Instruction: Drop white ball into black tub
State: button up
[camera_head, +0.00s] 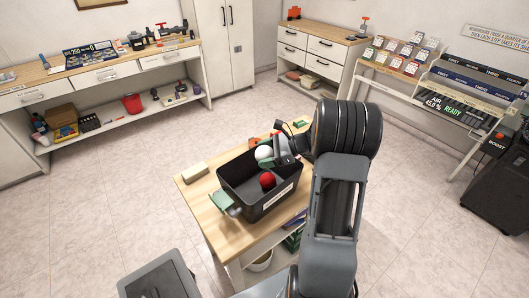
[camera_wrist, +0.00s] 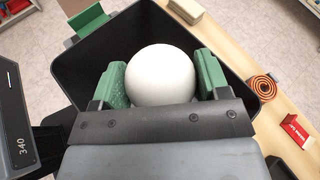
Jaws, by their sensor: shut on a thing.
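The white ball (camera_wrist: 160,76) is held between the two green finger pads of my gripper (camera_wrist: 161,85) in the wrist view. In the head view the ball (camera_head: 263,154) shows at the far side of the black tub, over its opening. The black tub (camera_head: 282,203) stands on a small wooden table; its dark walls (camera_wrist: 86,67) surround the ball in the wrist view. I cannot tell exactly how high the ball is above the tub floor. A red ball (camera_head: 267,180) is in the tub in the head view and is hidden in the wrist view.
The wooden table (camera_head: 228,237) carries a beige block (camera_head: 194,172) left of the tub. A green piece (camera_head: 226,203) is at the tub's left end. In the wrist view a coiled orange item (camera_wrist: 263,87) and a red box (camera_wrist: 295,131) lie right of the tub.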

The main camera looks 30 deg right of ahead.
jog(key=shift+f+b, duration=1.65)
jog(key=shift+f, duration=0.65)
jog(key=o, duration=1)
jog(key=v, duration=1.4)
jog(key=shift+r+b, duration=0.1)
jog(key=shift+b, duration=0.2)
